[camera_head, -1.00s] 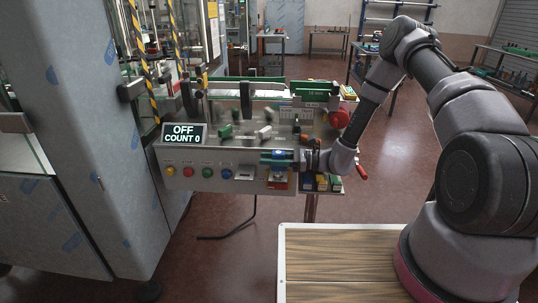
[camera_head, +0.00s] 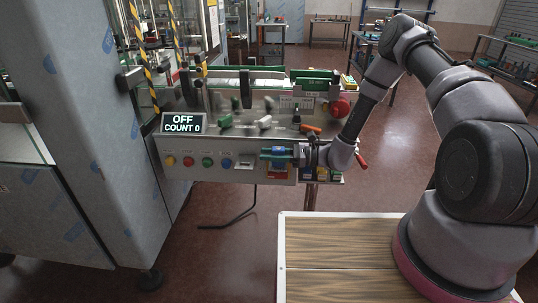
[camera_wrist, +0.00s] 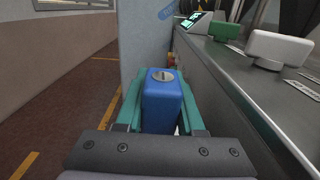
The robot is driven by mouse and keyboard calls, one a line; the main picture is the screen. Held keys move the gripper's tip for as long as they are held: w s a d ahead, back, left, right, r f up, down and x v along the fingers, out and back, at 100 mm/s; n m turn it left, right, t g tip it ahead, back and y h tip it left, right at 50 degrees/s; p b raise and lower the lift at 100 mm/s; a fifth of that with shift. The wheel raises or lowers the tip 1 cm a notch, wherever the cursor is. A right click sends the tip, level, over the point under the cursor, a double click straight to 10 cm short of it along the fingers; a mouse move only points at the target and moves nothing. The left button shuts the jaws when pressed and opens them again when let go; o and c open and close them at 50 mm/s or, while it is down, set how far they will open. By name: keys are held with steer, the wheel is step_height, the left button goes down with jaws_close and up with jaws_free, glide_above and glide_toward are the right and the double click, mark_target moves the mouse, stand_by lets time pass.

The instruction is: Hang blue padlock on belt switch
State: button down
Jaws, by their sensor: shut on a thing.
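My gripper (camera_head: 268,154) is at the front face of the machine's console, below its right part. In the wrist view its two teal fingers (camera_wrist: 160,112) are shut on the blue padlock (camera_wrist: 162,108). The padlock's blue body stands between them, with a round metal disc on the face toward the camera; its shackle is hidden. In the head view only a little blue shows between the fingers. A red-and-yellow switch plate (camera_head: 277,173), seemingly the belt switch, sits just below and behind the fingers, partly covered. I cannot tell whether the padlock touches it.
A display (camera_head: 183,123) reads OFF, COUNT 0. Several coloured buttons (camera_head: 188,161) line the console front to the left. Green and white knobs (camera_wrist: 278,48) stand on the console top. A red knob (camera_head: 339,107) is at the right. Floor in front is clear.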

steer(key=shift+f, duration=0.3)
stand_by(0.5)
steer(key=shift+c, duration=2.2)
jaws_free()
steer(key=shift+d, duration=0.1)
